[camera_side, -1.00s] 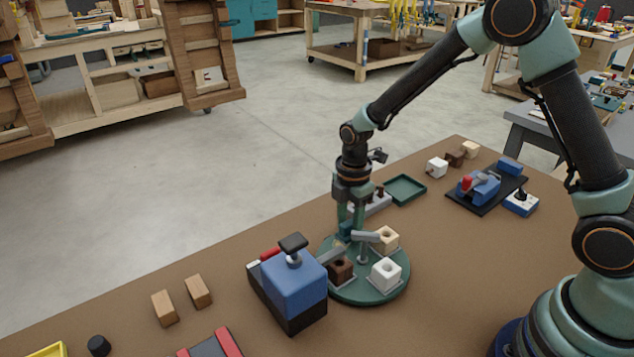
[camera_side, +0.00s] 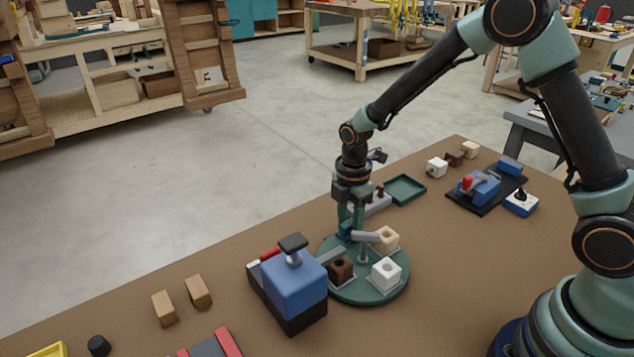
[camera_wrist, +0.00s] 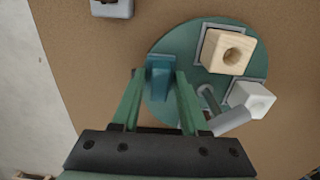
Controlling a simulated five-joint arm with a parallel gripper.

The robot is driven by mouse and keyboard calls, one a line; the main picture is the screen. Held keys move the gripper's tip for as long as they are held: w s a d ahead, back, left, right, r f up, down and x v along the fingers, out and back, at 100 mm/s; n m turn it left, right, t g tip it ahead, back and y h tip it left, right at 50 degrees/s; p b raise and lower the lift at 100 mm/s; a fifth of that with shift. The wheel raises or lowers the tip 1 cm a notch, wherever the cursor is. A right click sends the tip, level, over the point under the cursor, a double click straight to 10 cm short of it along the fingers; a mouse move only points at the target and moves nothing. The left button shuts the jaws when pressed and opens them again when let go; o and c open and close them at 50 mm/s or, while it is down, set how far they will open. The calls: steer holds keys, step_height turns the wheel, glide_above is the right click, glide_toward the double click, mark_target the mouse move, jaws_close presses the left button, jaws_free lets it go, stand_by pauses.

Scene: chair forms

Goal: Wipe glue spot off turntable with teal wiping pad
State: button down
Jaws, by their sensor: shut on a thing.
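The round green turntable (camera_side: 360,291) carries a brown block (camera_side: 340,270), a cream block (camera_side: 386,238) and a white block (camera_side: 386,273), each with a hole on top, around a grey centre post. My gripper (camera_side: 350,228) points down over the far left part of the turntable. It is shut on the teal wiping pad (camera_wrist: 159,79), which is between the fingertips (camera_wrist: 159,78) over the turntable's edge area. The pad is at or very close to the surface; I cannot tell if it touches. No glue spot is visible; the pad and fingers may hide it.
A blue machine (camera_side: 294,282) with a black knob stands close at the turntable's left. A green tray (camera_side: 405,189) lies behind. A blue clamp device (camera_side: 480,188) on a black plate is at the right rear. Two wooden blocks (camera_side: 181,300) lie at the left.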

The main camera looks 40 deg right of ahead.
mark_target(333, 246)
steer(key=shift+a, duration=2.2)
steer(key=shift+d, duration=2.4)
steer(key=shift+a+r, duration=0.1)
steer(key=shift+r, duration=3.95)
